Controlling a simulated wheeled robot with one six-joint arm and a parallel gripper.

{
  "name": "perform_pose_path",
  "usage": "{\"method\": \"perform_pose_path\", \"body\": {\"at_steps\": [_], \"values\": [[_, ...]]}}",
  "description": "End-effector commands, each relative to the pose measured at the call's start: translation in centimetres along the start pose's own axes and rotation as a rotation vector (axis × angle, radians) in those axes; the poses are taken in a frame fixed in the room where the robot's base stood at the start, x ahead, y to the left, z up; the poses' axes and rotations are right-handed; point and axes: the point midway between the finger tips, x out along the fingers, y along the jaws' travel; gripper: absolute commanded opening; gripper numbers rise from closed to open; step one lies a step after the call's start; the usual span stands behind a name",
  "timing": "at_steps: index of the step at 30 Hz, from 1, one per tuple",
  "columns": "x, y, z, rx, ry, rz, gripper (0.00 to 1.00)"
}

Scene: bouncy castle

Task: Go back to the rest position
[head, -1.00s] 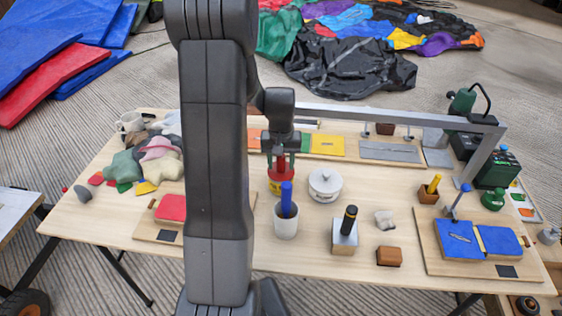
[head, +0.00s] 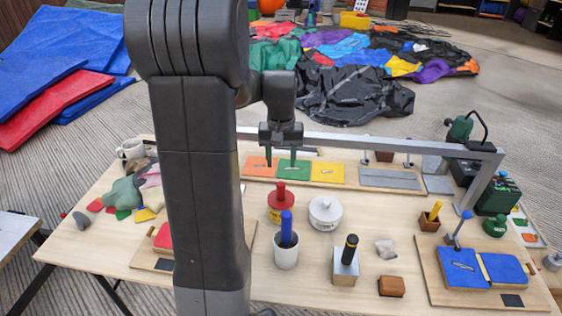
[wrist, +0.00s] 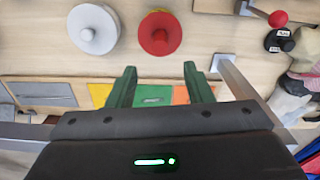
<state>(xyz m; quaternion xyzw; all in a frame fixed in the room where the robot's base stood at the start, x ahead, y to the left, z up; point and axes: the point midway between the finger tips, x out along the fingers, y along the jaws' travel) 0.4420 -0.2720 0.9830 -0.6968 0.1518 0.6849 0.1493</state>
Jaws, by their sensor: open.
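My gripper (head: 281,158) is open and empty, with green fingers pointing down. In the head view it hangs above the back of the wooden table (head: 115,240), in front of the orange and green panels. In the wrist view the open fingers (wrist: 160,88) show on both sides of the green panel (wrist: 152,97). The red lidded pot (head: 281,205) and the white lidded pot (head: 325,213) stand on the table, apart from the gripper. They also show in the wrist view, the red pot (wrist: 160,33) and the white pot (wrist: 93,28).
A grey metal frame (head: 380,143) spans the back of the table close to the gripper. A white cup with a blue-handled tool (head: 286,251), a block with a black-topped peg (head: 345,265) and a blue board (head: 465,267) stand in front. A cloth pile (head: 125,192) lies at left.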

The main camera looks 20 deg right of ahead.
Motion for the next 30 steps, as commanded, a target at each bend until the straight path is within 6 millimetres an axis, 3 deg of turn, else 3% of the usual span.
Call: {"method": "perform_pose_path", "body": {"at_steps": [6,11,27,30], "values": [[0.4,0.0,0.0,0.000,-0.001,0.000,0.46],[2.2,0.0,0.1,0.000,-0.005,0.000,0.46],[12.8,0.0,0.1,0.000,-0.005,0.000,0.46],[10.8,0.0,-0.1,0.000,0.005,0.000,0.46]]}}
